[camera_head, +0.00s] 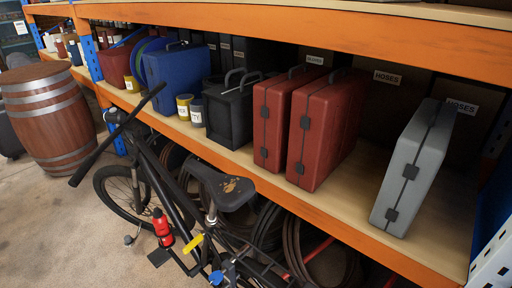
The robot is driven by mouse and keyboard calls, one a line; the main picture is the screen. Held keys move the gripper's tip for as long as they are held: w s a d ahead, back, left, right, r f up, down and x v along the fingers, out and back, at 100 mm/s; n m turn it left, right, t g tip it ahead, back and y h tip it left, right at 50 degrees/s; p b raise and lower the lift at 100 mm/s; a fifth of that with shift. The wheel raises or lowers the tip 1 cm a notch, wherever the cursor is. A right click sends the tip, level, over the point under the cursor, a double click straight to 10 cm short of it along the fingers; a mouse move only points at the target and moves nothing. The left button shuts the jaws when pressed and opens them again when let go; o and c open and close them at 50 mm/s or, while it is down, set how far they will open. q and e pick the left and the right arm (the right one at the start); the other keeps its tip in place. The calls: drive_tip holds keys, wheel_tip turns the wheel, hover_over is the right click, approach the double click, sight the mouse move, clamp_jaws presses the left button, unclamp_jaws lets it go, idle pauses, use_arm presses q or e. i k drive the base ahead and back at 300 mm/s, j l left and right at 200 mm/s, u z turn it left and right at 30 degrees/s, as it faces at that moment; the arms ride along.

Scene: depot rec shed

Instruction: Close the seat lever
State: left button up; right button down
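A black bicycle (172,190) stands in front of the shelf. Its dark seat (229,188) has a worn brown patch on top and sits on a seat post (211,214). A yellow lever-like piece (193,243) sticks out by the frame just below the post; it looks like the seat lever, but I cannot tell whether it is open or closed. A blue part (216,278) shows lower down near the bottom edge. Neither of my grippers is in view.
An orange-edged shelf (330,222) runs behind the bicycle, holding red cases (327,130), a grey case (414,168) and a blue case (178,80). Coiled hoses (305,245) lie underneath. A wooden barrel (48,118) stands at left. The floor at lower left is clear.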

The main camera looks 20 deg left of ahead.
sight(203, 235)
drive_tip(key=u, duration=1.15)
